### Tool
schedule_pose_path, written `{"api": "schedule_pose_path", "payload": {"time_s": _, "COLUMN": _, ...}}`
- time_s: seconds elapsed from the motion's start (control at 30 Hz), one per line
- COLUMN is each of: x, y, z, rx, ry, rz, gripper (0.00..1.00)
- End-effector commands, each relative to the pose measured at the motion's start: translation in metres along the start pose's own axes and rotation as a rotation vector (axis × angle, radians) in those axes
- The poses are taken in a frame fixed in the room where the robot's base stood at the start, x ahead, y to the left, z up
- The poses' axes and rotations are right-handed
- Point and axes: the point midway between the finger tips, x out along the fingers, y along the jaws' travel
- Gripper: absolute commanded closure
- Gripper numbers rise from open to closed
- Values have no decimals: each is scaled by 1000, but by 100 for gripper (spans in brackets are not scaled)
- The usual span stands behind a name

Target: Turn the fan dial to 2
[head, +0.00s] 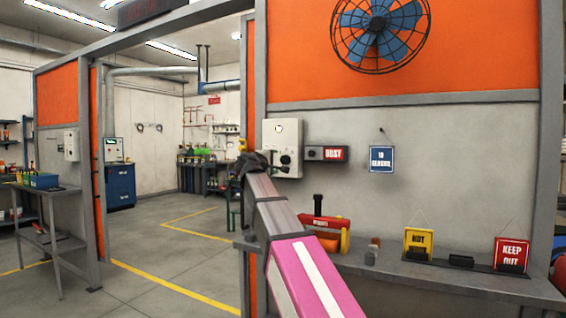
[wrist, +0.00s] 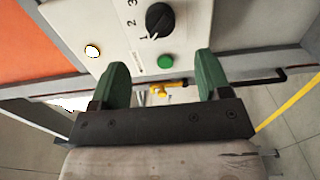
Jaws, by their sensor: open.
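The fan dial (wrist: 160,18) is a round black knob on a pale control box (wrist: 112,25), at the top of the wrist view. The numbers 1, 2 and 3 run along its left side, and its white mark appears to point near the 1. The box also shows in the head view (head: 290,132), on the grey wall. My gripper (wrist: 160,80) has two green fingers, spread apart with nothing between them. In the picture the dial lies above the finger gap, apart from the fingertips. In the head view my arm's dark end hides the box's lower left.
A green button (wrist: 165,62) and a pale round lamp (wrist: 92,51) are on the same box. A blue-bladed fan (head: 378,28) hangs above. A red-and-white sign (head: 335,154) is right of the box. A shelf (head: 450,276) below holds a red toolbox (head: 325,222) and signs.

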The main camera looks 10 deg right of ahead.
Motion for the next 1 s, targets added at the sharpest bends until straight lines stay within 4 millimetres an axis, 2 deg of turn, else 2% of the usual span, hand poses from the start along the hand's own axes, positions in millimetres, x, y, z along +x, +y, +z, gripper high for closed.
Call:
{"api": "schedule_pose_path", "payload": {"time_s": 0.3, "x": 58, "y": 1, "z": -2, "rx": 3, "ry": 0, "rz": -2, "gripper": 30}}
{"api": "schedule_pose_path", "payload": {"time_s": 0.5, "x": 83, "y": 0, "z": -1, "rx": 4, "ry": 0, "rz": -2, "gripper": 30}}
{"api": "schedule_pose_path", "payload": {"time_s": 0.7, "x": 92, "y": 0, "z": 0, "rx": 4, "ry": 1, "rz": -2, "gripper": 30}}
{"api": "schedule_pose_path", "payload": {"time_s": 0.97, "x": 92, "y": 0, "z": 0, "rx": 5, "ry": 1, "rz": -2, "gripper": 30}}
{"api": "schedule_pose_path", "payload": {"time_s": 1.0, "x": 92, "y": 0, "z": 0, "rx": 5, "ry": 1, "rz": -2, "gripper": 43}}
